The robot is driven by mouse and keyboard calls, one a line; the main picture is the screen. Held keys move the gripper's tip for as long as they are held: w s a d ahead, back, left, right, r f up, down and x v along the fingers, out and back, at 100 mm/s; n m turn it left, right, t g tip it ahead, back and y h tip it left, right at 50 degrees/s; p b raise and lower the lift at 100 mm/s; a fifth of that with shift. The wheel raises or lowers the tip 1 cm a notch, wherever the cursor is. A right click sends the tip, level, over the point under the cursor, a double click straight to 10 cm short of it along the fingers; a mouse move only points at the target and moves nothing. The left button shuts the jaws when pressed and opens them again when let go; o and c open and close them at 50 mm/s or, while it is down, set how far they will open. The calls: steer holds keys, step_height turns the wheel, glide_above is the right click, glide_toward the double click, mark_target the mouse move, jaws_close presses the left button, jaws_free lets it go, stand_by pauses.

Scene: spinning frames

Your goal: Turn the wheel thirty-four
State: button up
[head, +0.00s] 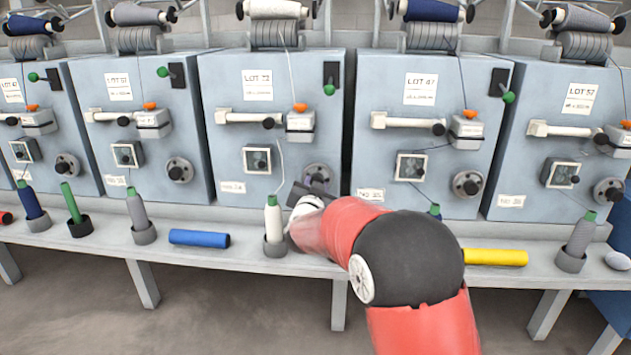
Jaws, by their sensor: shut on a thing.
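A row of grey-blue spinning frames stands behind a bench, each with a small round handwheel low on its front. The middle frame (225,135), marked with a LOT 72 card, has a small number plate (232,187) that seems to read NO. 34, though it is blurred. Its handwheel (319,172) shows only in part, above my gripper. My gripper (312,188) is at this wheel and shut on it. My red and black arm reaches in from the lower right and hides the lower part of the wheel and most of the finger contact.
Other handwheels sit at left (179,170) and right (467,184). On the bench, a white bobbin (273,220) stands close left of my wrist. A blue roll (199,238) lies left, a yellow roll (496,257) right of my arm. Several bobbins stand in cups.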

steer(key=n+p, duration=0.2)
steer(key=n, duration=0.3)
steer(key=shift+n, duration=0.3)
stand_by(0.4)
steer(key=o, duration=1)
steer(key=shift+c, duration=0.2)
steer(key=s, duration=0.7)
steer(key=shift+s, duration=0.4)
steer(key=shift+a, duration=0.1)
